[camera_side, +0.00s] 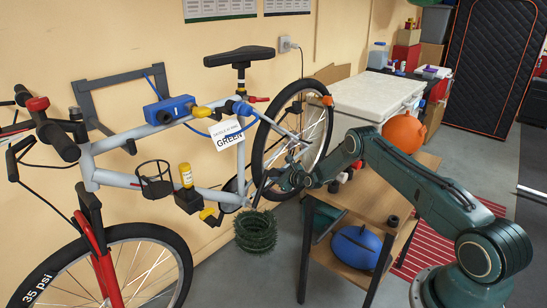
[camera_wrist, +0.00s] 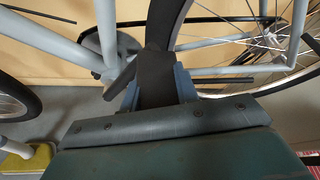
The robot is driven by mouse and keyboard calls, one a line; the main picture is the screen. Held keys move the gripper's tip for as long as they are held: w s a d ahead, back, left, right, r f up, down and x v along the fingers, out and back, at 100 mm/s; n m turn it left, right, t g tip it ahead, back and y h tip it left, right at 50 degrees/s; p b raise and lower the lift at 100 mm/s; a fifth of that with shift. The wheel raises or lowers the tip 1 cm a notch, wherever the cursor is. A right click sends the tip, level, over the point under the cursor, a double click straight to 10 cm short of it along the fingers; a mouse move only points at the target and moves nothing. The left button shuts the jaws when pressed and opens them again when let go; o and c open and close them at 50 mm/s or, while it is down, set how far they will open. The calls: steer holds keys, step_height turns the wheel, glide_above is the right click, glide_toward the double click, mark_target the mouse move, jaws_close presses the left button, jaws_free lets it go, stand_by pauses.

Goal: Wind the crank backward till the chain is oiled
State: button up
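The bicycle's grey-blue frame (camera_side: 160,182) hangs in a wall mount, its rear wheel (camera_side: 292,135) on the right. The dark crank arm (camera_side: 258,195) sits low by the rear wheel; in the wrist view the crank arm (camera_wrist: 120,80) runs from the bottom bracket toward a black block that looks like the pedal (camera_wrist: 155,82). The chainring (camera_wrist: 93,42) is partly hidden behind the frame tubes. My gripper (camera_side: 272,183) is at the crank's end. In the wrist view its blue-grey fingers flank the pedal closely on both sides.
A wooden bench (camera_side: 375,190) with a blue helmet (camera_side: 356,247) on its lower shelf stands close under my arm. A yellow bottle (camera_side: 186,176) is on the frame. A white chest (camera_side: 368,96) stands behind.

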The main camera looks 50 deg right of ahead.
steer(key=shift+o, duration=1.4)
steer(key=shift+s, duration=0.15)
steer(key=v, duration=1.3)
steer(key=shift+s, duration=0.25)
steer(key=shift+r, duration=0.1)
